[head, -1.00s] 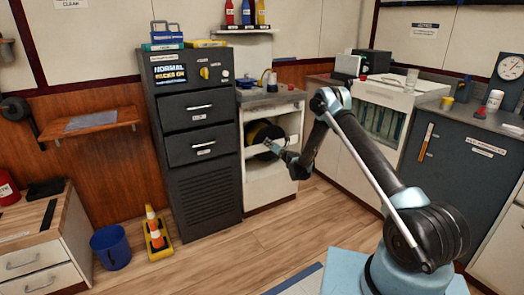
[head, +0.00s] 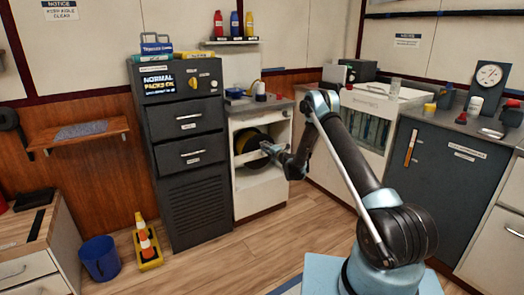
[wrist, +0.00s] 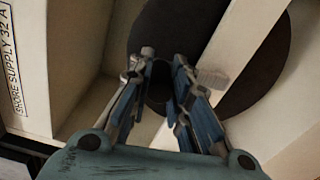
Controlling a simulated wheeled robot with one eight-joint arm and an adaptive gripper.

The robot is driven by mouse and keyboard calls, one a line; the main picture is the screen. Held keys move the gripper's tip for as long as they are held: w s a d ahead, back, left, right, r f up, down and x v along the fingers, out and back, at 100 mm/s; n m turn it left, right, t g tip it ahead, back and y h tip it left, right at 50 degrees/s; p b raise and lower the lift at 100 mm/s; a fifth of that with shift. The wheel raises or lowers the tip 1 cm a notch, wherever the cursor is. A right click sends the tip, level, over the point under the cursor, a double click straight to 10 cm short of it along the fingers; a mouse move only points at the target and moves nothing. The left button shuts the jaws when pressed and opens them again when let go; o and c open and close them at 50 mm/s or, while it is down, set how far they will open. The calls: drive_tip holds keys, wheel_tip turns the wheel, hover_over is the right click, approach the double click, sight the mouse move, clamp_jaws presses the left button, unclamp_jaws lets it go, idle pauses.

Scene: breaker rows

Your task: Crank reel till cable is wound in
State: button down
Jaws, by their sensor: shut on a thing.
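The reel (head: 248,138), a dark disc with a yellow part, sits in the open upper bay of a white cabinet (head: 262,190). My gripper (head: 268,148) is at the front of the reel, at its lower right in the head view. In the wrist view, the reel's dark disc (wrist: 180,25) fills the top middle and right, crossed by a pale strip. My gripper (wrist: 160,72) is shut there on a small dark piece, apparently the crank handle, which the fingers mostly hide. I cannot make out the cable itself.
A tall dark cabinet (head: 195,205) stands directly left of the reel's cabinet. White (head: 345,160) and grey (head: 450,185) cabinets line the right. The wooden floor in front is clear.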

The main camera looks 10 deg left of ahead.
drive_tip(key=shift+w+d, duration=0.15)
drive_tip(key=shift+d, duration=0.1)
drive_tip(key=c, duration=1.5)
unclamp_jaws()
drive_tip(key=shift+f, duration=0.1)
drive_tip(key=shift+o, duration=0.2)
drive_tip(key=shift+a, duration=0.1)
drive_tip(key=v, duration=1.2)
